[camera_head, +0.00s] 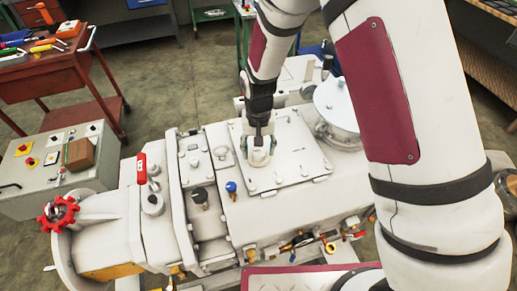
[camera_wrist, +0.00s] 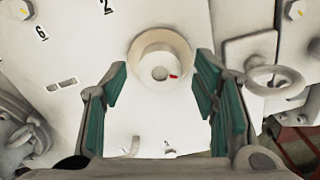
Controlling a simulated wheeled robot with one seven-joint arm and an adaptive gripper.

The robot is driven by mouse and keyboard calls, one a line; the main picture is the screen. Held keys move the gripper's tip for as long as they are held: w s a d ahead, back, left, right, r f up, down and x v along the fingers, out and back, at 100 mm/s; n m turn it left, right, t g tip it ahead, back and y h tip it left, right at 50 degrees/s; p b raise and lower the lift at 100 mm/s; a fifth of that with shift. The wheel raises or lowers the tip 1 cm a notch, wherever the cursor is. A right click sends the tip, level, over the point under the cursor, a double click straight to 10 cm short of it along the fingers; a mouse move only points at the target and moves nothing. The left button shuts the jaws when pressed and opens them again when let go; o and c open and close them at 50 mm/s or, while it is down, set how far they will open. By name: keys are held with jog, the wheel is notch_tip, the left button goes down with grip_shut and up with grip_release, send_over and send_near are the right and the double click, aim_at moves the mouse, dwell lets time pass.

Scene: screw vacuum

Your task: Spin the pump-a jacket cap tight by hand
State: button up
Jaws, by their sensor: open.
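The pump (camera_head: 335,195) is a large off-white machine in the head view. My gripper (camera_head: 258,157) points down over a pale cover plate (camera_head: 290,140) on its top. In the wrist view a round cream cap (camera_wrist: 160,45) with a small red mark on its hub stands on the plate (camera_wrist: 75,45), which bears the numbers 6 and 2. My gripper (camera_wrist: 160,80) is open, with green-padded fingers apart to the left and right of the cap's near side. No contact with the cap shows. In the head view the gripper hides the cap, and I cannot read a pump label.
Bolts (camera_wrist: 296,9) sit at the plate's corners, and a pale handwheel (camera_wrist: 274,80) stands to the right. A red handwheel (camera_head: 58,213), red lever (camera_head: 141,168) and blue knob (camera_head: 231,187) stand out left of the gripper. A grey control box (camera_head: 60,165) and red tool cart (camera_head: 45,75) are further left.

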notch_tip(320, 180, up, 11)
jog(key=shift+r, duration=0.15)
dwell(0.6)
notch_tip(320, 180, up, 11)
jog(key=t, duration=0.2)
send_over(259, 151)
jog(key=s+d, duration=0.3)
jog(key=d, duration=0.3)
jog(key=s+d+r, duration=0.5)
jog(key=r, duration=0.1)
jog(key=s+d+r+t, duration=0.1)
jog(key=s+d+r, duration=0.2)
jog(key=s, duration=0.3)
jog(key=s+d+r+t, duration=0.2)
jog(key=s+d+r, duration=0.1)
jog(key=s, duration=0.4)
jog(key=shift+s+d+t, duration=0.25)
jog(key=shift+d+t, duration=0.05)
jog(key=shift+d, duration=0.2)
